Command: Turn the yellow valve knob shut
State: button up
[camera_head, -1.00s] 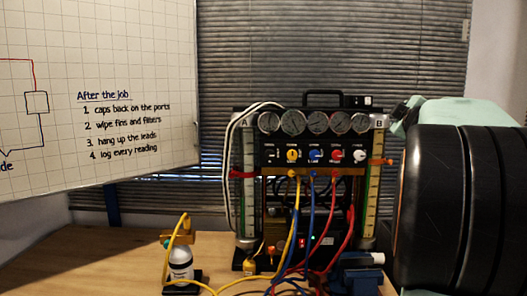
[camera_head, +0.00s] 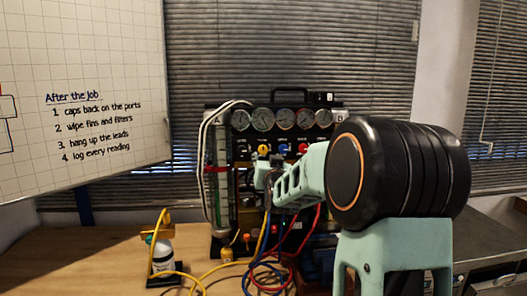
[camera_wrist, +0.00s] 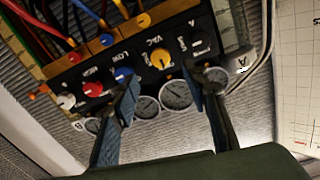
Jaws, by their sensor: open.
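The yellow valve knob (camera_head: 263,149) is on the black gauge panel (camera_head: 242,150), below the row of dials. In the wrist view the yellow knob (camera_wrist: 160,58) lies just beyond and between my two fingertips, by the "VAC" label. My gripper (camera_wrist: 163,77) is open, with one finger on each side of the knob's line and nothing held. In the head view my gripper (camera_head: 268,174) is in front of the panel, just below the yellow knob. I cannot tell whether a finger touches anything.
A blue knob (camera_wrist: 123,74) sits close to the left finger, with a red knob (camera_wrist: 93,89) beyond it. A black knob (camera_wrist: 199,43) is near the right finger. Yellow, blue and red hoses hang below the panel. A small bottle (camera_head: 162,256) stands on the table at left.

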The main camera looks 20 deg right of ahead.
aim_at(263, 151)
jog(key=p+x, duration=0.2)
jog(key=x, duration=0.7)
jog(key=shift+w, duration=0.25)
jog(key=shift+c, duration=0.3)
grip_shut()
